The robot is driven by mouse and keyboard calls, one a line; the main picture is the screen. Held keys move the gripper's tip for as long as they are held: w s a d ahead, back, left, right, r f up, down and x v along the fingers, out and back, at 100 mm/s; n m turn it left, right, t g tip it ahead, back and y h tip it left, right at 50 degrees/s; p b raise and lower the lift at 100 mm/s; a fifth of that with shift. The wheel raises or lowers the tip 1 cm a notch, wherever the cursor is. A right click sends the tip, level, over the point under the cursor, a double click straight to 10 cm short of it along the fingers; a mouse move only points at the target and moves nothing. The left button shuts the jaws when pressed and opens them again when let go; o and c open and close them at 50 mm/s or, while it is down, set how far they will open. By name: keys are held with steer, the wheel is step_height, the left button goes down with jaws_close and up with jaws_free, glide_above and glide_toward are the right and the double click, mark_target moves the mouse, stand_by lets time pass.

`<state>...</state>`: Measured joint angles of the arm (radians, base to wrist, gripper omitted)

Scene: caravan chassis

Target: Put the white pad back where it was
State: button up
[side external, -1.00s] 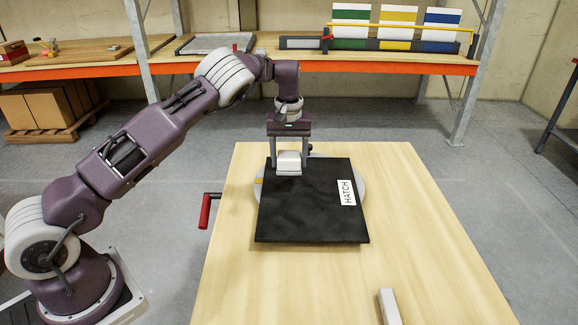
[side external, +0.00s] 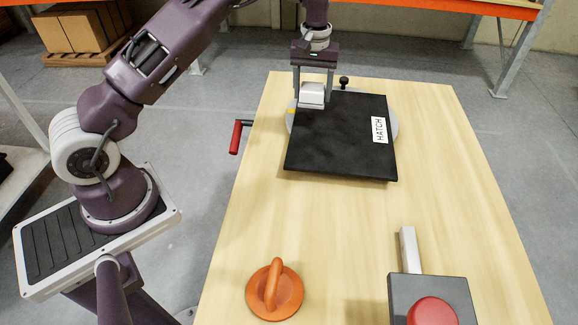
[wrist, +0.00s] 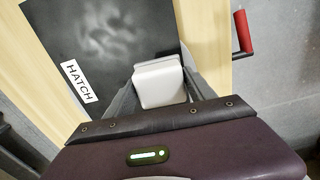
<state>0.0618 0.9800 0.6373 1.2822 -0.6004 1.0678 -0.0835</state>
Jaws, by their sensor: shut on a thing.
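The white pad (side external: 312,92) is a small, thick block between my gripper's fingers, also seen in the wrist view (wrist: 159,82). My gripper (side external: 313,98) points down and is shut on the pad. Both are at the far left corner of a black square panel (side external: 335,140) labelled HATCH. In the side view the pad overlaps the panel's far edge. I cannot tell whether it touches the panel. The panel lies over a pale grey round disc (side external: 394,124) on the wooden table (side external: 480,220).
A red-handled crank (side external: 236,137) sticks out from the table's left edge. A black knob (side external: 344,82) stands behind the panel. An orange knob (side external: 274,290), a grey bar (side external: 409,250) and a red-button box (side external: 432,290) are at the near end. The middle of the table is clear.

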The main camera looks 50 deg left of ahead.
steer(key=shift+m, duration=0.8)
steer(key=s, duration=0.2)
steer(key=s+f, duration=0.1)
steer(key=s, duration=0.1)
steer(key=s+f, duration=0.1)
steer(key=s, duration=0.1)
steer(key=shift+d, duration=0.25)
steer(key=s+d+m, duration=0.7)
steer(key=s+m, duration=0.1)
steer(key=s, duration=0.2)
steer(key=s+d+m, duration=0.6)
steer(key=s+m, duration=0.1)
steer(key=s, duration=0.2)
steer(key=shift+m, duration=0.4)
steer(key=f, duration=0.8)
steer(key=shift+s+d+f, duration=0.3)
steer(key=shift+s, duration=0.05)
steer(key=shift+w+f, duration=0.1)
steer(key=shift+f, duration=0.15)
steer(key=o, duration=1.5)
steer(key=shift+f, duration=0.1)
steer(key=shift+c, duration=0.2)
